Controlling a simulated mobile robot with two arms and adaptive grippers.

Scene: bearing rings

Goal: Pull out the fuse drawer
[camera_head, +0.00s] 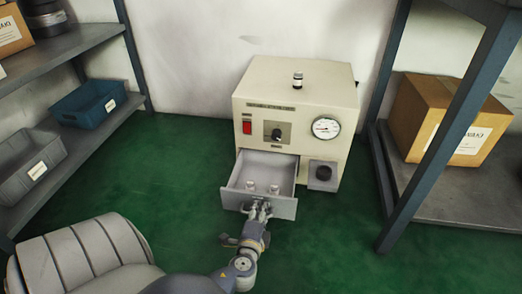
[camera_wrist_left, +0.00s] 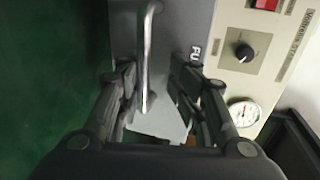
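The fuse drawer (camera_head: 284,207) is grey and sticks well out of the lower left front of a beige cabinet (camera_head: 295,95). Two small pale pieces (camera_head: 262,187) lie inside it. My left gripper (camera_head: 258,208) is at the middle of the drawer front. In the left wrist view the drawer front (camera_wrist_left: 185,25) carries a partly hidden "FU" label and a metal bar handle (camera_wrist_left: 148,60). The fingers of my left gripper (camera_wrist_left: 158,80) stand apart on either side of the handle, with gaps showing. My right gripper is out of view.
The cabinet has a red switch (camera_head: 247,127), a black knob (camera_head: 277,134), a gauge (camera_head: 326,127) and a socket block (camera_head: 323,174). Shelving with bins (camera_head: 88,104) stands left; shelving with a cardboard box (camera_head: 425,115) stands right. Green floor around the drawer is clear.

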